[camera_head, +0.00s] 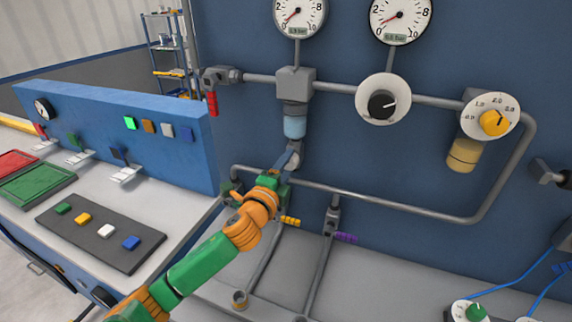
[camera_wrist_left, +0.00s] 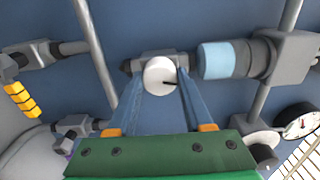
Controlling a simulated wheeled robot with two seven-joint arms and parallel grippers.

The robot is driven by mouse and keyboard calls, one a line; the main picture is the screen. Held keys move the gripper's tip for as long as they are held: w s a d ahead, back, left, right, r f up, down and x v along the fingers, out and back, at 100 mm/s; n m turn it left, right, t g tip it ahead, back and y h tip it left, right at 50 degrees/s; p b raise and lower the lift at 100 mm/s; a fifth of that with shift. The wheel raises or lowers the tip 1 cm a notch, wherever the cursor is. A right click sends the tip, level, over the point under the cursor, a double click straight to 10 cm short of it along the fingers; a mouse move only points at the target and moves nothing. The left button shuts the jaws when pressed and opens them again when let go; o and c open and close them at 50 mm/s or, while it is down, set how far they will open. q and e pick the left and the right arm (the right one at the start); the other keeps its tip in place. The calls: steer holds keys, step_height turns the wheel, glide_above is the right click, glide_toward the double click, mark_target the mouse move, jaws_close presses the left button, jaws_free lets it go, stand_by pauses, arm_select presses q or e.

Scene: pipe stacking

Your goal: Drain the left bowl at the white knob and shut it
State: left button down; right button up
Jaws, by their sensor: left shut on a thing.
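The left bowl (camera_head: 295,127) is light blue and hangs under a grey block on the upper pipe, below the left gauge. It also shows in the left wrist view (camera_wrist_left: 214,60). The white knob (camera_wrist_left: 160,76) is a round disc with a dark mark, on a grey fitting at the end of the bowl. My left gripper (camera_head: 289,160) is shut on the white knob, with one blue finger on each side of it in the left wrist view. In the head view the gripper mostly hides the knob. My right gripper is not in view.
A second bowl (camera_head: 463,155), amber, hangs at the right beneath a yellow-knob dial (camera_head: 494,122). A red-handled valve (camera_head: 211,101) is at the upper left. A lower pipe (camera_head: 390,202) runs close to my gripper, with yellow-handled (camera_head: 290,221) and purple-handled (camera_head: 344,238) valves below.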

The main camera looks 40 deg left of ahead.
arm_select(q)
steer(key=shift+r+n, duration=0.2)
steer(key=shift+n, duration=1.1)
steer(key=shift+n+p, duration=0.3)
steer(key=c, duration=0.5)
jaws_free()
steer(key=shift+o, duration=1)
steer(key=shift+w, duration=0.15)
steer(key=shift+f, duration=0.15)
steer(key=b+v, duration=0.2)
steer(key=v, duration=0.5)
